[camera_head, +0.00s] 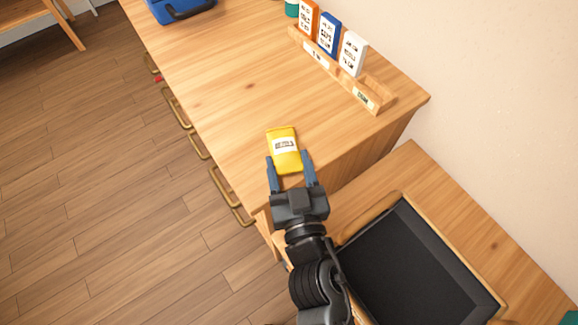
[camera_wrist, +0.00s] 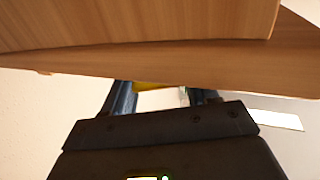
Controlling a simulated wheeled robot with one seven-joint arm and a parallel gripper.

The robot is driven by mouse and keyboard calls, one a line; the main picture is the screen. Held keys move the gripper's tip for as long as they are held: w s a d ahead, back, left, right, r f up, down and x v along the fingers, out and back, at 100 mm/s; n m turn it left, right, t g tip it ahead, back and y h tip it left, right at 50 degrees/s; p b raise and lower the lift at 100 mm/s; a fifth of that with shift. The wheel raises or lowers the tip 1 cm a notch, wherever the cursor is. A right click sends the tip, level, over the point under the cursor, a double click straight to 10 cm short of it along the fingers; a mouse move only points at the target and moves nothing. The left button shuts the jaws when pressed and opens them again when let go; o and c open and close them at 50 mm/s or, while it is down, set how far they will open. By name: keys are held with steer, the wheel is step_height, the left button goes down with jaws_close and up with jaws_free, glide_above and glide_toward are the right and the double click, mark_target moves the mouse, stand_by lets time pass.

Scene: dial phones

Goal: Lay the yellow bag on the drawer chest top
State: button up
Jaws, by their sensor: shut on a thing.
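The yellow bag (camera_head: 284,147) has a white label and lies between the fingers of my gripper (camera_head: 289,160), which is shut on it. In the head view both are over the near end of the drawer chest top (camera_head: 225,85). I cannot tell whether the bag touches the wood or hangs just above it. In the wrist view only a thin yellow strip of the bag (camera_wrist: 152,86) shows between the fingers of my gripper (camera_wrist: 160,94); the rest is hidden behind a wooden edge.
A wooden rack (camera_head: 335,70) with orange, blue and white packs stands along the wall side. A blue case (camera_head: 181,9) sits at the far end. A black-lined tray (camera_head: 420,270) lies on a lower wooden surface at the right. The chest's middle is clear.

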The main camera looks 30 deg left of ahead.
steer(key=shift+f, duration=0.15)
steer(key=o, duration=1.1)
steer(key=shift+c, duration=0.2)
steer(key=shift+r, duration=0.25)
steer(key=v, duration=1.2)
